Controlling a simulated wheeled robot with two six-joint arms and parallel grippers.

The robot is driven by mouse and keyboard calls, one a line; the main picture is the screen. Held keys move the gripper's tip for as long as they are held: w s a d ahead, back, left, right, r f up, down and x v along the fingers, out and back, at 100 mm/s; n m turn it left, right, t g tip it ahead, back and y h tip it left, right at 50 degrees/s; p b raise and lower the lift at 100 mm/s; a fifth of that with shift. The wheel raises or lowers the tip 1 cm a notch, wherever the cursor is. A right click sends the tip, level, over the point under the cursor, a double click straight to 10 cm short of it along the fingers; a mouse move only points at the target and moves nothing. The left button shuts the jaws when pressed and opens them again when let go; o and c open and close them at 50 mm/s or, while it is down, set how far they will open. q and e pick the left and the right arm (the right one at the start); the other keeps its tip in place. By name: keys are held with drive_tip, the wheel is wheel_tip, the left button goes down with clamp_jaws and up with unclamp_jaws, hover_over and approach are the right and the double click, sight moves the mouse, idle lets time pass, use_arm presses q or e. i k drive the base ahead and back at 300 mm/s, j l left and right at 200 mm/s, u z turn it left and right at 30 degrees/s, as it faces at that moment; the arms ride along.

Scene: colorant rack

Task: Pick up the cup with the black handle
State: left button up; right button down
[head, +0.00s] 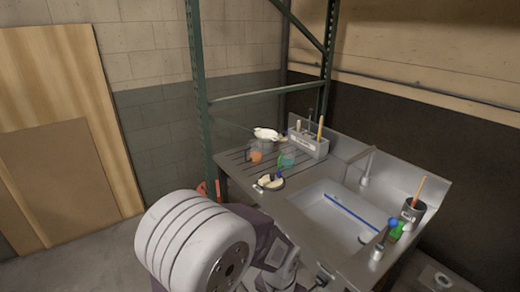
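I cannot make out a cup with a clearly black handle at this size. On the ribbed drainboard of the sink unit, an orange cup (255,157) stands at the left and a teal cup (288,159) to its right. A round dish with pale and dark items (270,181) lies nearer the front edge. A grey metal cup (413,211) holding a wooden-handled tool stands at the right of the basin. My arm links fill the lower middle, in front of the sink unit. I cannot make out either gripper's fingers.
The sink basin (335,215) has a blue strip across it. A grey caddy (309,141) with upright tools stands behind the drainboard. Green and blue items (395,229) stand near the basin's right side. A green rack post (203,100) rises behind the left end. Wood panels lean at left.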

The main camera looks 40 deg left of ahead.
sight(253, 153)
drive_tip(key=j+z, duration=0.2)
drive_tip(key=j, duration=0.3)
drive_tip(key=j+z, duration=0.15)
drive_tip(key=j, duration=0.3)
drive_tip(key=j+z, duration=0.2)
drive_tip(key=j, duration=0.3)
drive_tip(key=j+z, duration=0.15)
drive_tip(key=j, duration=0.35)
drive_tip(key=j+z, duration=0.2)
drive_tip(key=j, duration=0.25)
drive_tip(key=k+j+z, duration=0.15)
drive_tip(key=j, duration=0.3)
drive_tip(key=k+j+z, duration=0.2)
drive_tip(key=j, duration=0.25)
drive_tip(key=k+j+z, duration=0.15)
drive_tip(key=j, duration=0.3)
drive_tip(key=j+z, duration=0.45)
drive_tip(key=j, duration=0.5)
drive_tip(key=k+j+z, duration=0.1)
drive_tip(key=j+z, duration=0.35)
drive_tip(key=j, duration=0.5)
